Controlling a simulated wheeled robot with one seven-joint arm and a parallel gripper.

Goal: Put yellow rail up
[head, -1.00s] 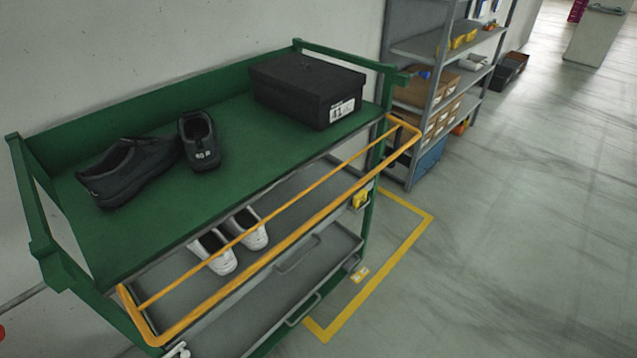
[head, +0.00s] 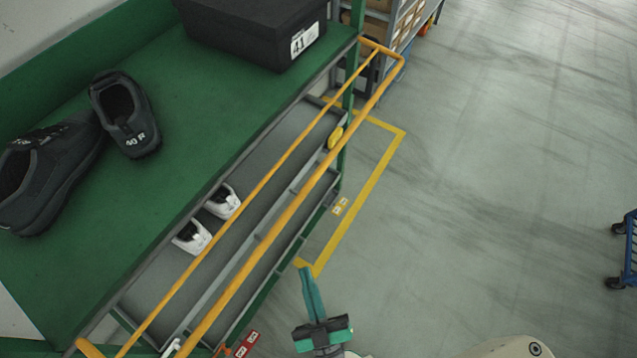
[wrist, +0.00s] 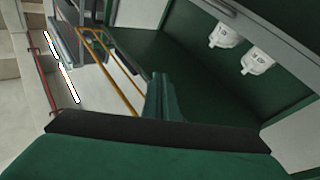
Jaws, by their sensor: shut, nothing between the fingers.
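The rail's near left end is partly cut off by the frame edge.
Dark shoes (head: 125,115) and a black box (head: 255,30) stand on the deck. White shoes (head: 192,237) lie on the shelf below. A grey rack (head: 405,20) is behind the cart. Floor at right is clear up to a blue trolley (head: 630,250).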

